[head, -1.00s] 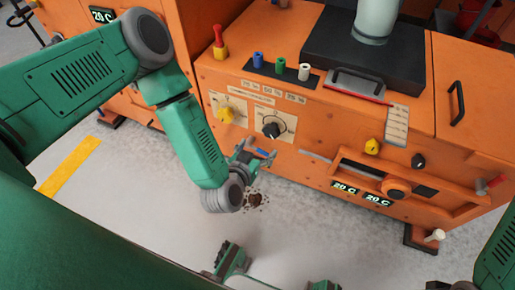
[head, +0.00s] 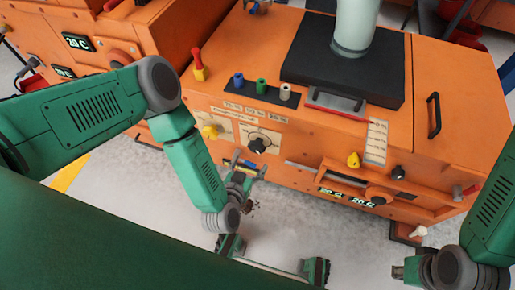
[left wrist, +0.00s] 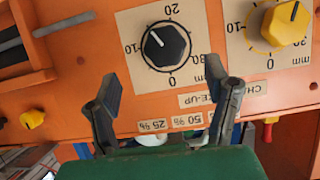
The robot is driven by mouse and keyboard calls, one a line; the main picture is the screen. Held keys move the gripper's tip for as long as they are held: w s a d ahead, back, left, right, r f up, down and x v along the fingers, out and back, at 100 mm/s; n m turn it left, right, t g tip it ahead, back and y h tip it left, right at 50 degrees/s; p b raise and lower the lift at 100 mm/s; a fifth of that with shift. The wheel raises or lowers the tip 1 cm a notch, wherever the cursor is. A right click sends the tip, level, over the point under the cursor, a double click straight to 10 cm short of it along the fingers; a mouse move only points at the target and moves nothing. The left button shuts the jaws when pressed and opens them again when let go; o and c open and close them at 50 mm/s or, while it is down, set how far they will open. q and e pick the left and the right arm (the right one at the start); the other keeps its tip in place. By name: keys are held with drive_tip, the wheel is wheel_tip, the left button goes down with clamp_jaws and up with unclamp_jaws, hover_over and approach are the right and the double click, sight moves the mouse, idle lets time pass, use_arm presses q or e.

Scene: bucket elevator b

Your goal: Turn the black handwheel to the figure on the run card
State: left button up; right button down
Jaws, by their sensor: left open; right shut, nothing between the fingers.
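The black handwheel (head: 257,145) is a knob on a white dial plate on the orange machine's front. In the left wrist view, the handwheel (left wrist: 166,46) shows upside down, its white pointer between the 10 and 20 marks. My left gripper (head: 246,168) is open and empty, just in front of and below the handwheel in the head view. Its spread fingers (left wrist: 163,78) show below the dial in the left wrist view, apart from the wheel. My right gripper (head: 399,272) is shut and empty at the lower right. A pale card (head: 377,143) with unreadable lines hangs on the machine's front edge.
A yellow knob (head: 210,132) with its own mm dial sits beside the black one. Blue, green and white pegs (head: 262,87) stand on top above percent labels. A slotted orange ledge (head: 370,190) juts out at the right. Grey floor lies in front.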

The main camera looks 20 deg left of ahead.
sight(255, 150)
use_arm(q)
drive_tip(key=b+x, duration=0.1)
drive_tip(key=x, duration=0.4)
drive_tip(key=a+b+x, duration=0.1)
drive_tip(key=x, duration=0.1)
drive_tip(key=shift+w+f+b, duration=0.3)
drive_tip(key=shift+w, duration=0.3)
drive_tip(key=shift+w+d, duration=0.15)
drive_tip(key=shift+d, duration=0.2)
drive_tip(key=shift+a, duration=0.15)
drive_tip(key=c, duration=1.2)
drive_tip(key=shift+o, duration=0.2)
drive_tip(key=shift+a, duration=0.1)
